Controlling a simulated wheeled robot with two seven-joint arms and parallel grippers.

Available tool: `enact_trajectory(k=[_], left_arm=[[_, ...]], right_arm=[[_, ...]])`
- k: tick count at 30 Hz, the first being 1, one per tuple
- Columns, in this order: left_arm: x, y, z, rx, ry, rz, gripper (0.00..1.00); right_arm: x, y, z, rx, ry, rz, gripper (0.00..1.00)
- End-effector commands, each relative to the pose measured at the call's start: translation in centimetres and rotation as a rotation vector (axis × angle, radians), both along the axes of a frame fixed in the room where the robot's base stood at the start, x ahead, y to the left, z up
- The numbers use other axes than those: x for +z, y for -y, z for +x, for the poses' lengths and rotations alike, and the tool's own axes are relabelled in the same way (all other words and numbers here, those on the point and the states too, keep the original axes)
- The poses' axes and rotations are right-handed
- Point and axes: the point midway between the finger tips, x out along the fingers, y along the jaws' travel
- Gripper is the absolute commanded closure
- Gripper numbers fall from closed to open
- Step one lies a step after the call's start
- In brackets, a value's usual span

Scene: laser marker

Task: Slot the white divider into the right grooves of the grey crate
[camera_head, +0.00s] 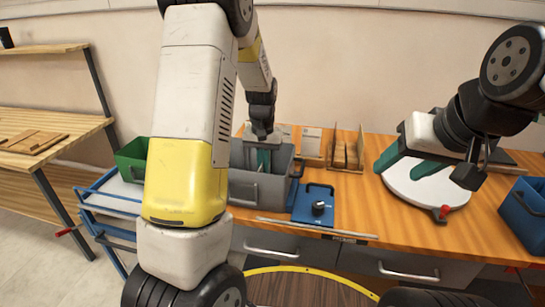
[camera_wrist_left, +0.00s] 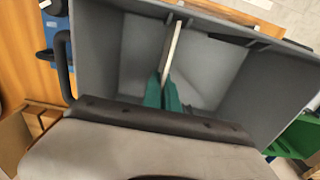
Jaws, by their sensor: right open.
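The grey crate (camera_head: 258,190) stands on the wooden bench, partly hidden behind my left arm. My left gripper (camera_head: 263,160) points down into it. In the left wrist view, the gripper's green fingers (camera_wrist_left: 163,96) are closed on the thin white divider (camera_wrist_left: 172,52), seen nearly edge-on inside the crate (camera_wrist_left: 105,45). The divider's far end is close to the crate wall with dark notches; whether it sits in a groove cannot be told. Its lower part is hidden. My right gripper (camera_head: 411,163) is open and empty above a round white plate, away from the crate.
A blue box with a black knob (camera_head: 318,208) stands right of the crate. Behind is a wooden rack (camera_head: 345,155). The round white plate (camera_head: 428,190) has a red clamp. A green bin (camera_head: 131,160) is at left, a blue bin (camera_head: 524,207) at far right.

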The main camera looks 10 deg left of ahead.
Motion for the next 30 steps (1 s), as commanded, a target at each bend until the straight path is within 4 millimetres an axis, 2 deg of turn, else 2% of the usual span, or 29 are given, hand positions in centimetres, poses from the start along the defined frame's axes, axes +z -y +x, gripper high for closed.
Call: enact_trajectory(k=[11, 15, 25, 30], left_arm=[[0.0, 0.0, 0.0, 0.0, 0.0, 0.0, 1.0], [0.0, 0.0, 0.0, 0.0, 0.0, 0.0, 0.72], [0.1, 0.0, 0.0, 0.0, 0.0, 0.0, 0.72], [1.3, 0.0, 0.1, -0.001, 0.002, 0.0, 0.72]], right_arm=[[0.0, 0.0, 0.0, 0.0, 0.0, 0.0, 0.45], [0.0, 0.0, 0.0, 0.0, 0.0, 0.0, 0.45], [0.0, 0.0, 0.0, 0.0, 0.0, 0.0, 0.45], [0.0, 0.0, 0.0, 0.0, 0.0, 0.0, 0.45]])
